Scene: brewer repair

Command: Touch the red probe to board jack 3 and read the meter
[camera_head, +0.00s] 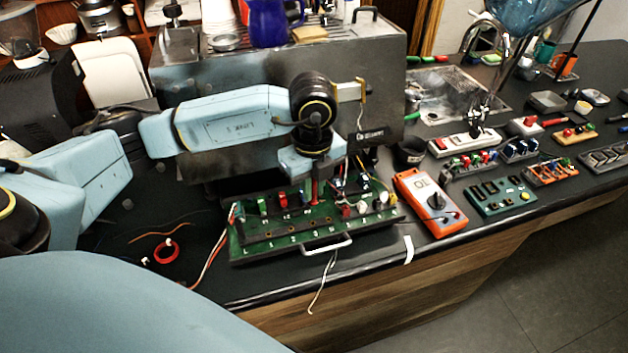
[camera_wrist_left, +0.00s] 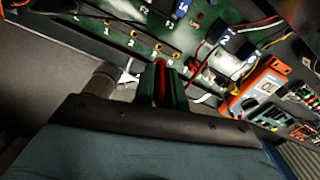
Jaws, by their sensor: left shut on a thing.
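The green board (camera_head: 240,254) stands on the dark counter in front of the steel brewer, with a row of numbered brass jacks along its front. My left gripper (camera_head: 315,178) points down over the board, shut on the red probe (camera_head: 315,192). In the left wrist view, the probe (camera_wrist_left: 160,68) shows between the fingers (camera_wrist_left: 161,85), close to the jack row near jack 3 (camera_wrist_left: 158,47). I cannot tell whether its tip touches a jack. My right gripper is out of view.
The steel brewer (camera_head: 240,85) stands close behind the board. A dark cup (camera_head: 410,152) is behind the meter. Several small boards and a power strip (camera_head: 465,142) fill the counter at right. A red ring (camera_head: 166,252) and loose wires lie at left.

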